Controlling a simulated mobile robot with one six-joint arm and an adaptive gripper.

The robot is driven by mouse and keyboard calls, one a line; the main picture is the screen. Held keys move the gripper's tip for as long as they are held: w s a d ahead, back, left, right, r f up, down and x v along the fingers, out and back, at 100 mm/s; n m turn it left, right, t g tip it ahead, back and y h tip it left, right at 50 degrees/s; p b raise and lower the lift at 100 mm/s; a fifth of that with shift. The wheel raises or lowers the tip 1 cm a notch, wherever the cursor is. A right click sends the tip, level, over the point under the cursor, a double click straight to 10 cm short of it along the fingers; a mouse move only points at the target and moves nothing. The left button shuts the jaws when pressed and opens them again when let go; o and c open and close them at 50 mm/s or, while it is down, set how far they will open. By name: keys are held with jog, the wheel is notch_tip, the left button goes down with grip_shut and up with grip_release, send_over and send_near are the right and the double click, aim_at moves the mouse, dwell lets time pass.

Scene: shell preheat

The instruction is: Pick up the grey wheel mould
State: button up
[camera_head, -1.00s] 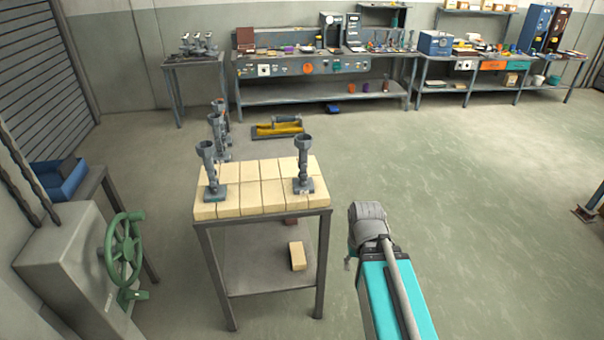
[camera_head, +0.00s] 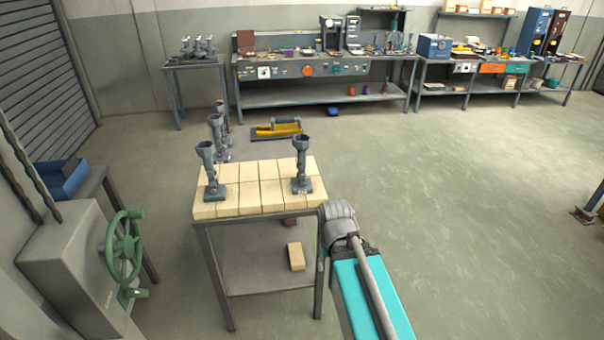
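Two grey moulds with funnel-shaped tops and flat feet stand upright on a brick-topped table (camera_head: 265,222). The left grey mould (camera_head: 208,170) is near the left edge, with a greenish mark at its foot. The right grey mould (camera_head: 302,165) is near the right edge, with a small pale mark at its foot. I cannot tell from this view which one is the wheel mould. My teal arm with its grey joint is at the table's front right corner, apart from both moulds. My gripper's fingers do not show; the arm hides them.
More grey funnel-topped pieces (camera_head: 216,130) stand behind the table. A yellow-and-grey tray (camera_head: 276,130) lies on the floor beyond. A green handwheel (camera_head: 124,250) on a grey cabinet is at left. A loose brick (camera_head: 296,257) lies on the lower shelf.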

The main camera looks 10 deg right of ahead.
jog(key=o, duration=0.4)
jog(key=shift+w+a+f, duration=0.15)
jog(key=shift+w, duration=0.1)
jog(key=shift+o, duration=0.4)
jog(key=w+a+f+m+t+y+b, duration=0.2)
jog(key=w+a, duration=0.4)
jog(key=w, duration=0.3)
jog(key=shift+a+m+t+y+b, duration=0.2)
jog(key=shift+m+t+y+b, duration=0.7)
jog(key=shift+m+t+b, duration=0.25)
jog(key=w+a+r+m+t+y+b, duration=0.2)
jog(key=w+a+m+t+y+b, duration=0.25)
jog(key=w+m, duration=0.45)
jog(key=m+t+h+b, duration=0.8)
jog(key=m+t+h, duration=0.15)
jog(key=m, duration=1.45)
send_near(304, 171)
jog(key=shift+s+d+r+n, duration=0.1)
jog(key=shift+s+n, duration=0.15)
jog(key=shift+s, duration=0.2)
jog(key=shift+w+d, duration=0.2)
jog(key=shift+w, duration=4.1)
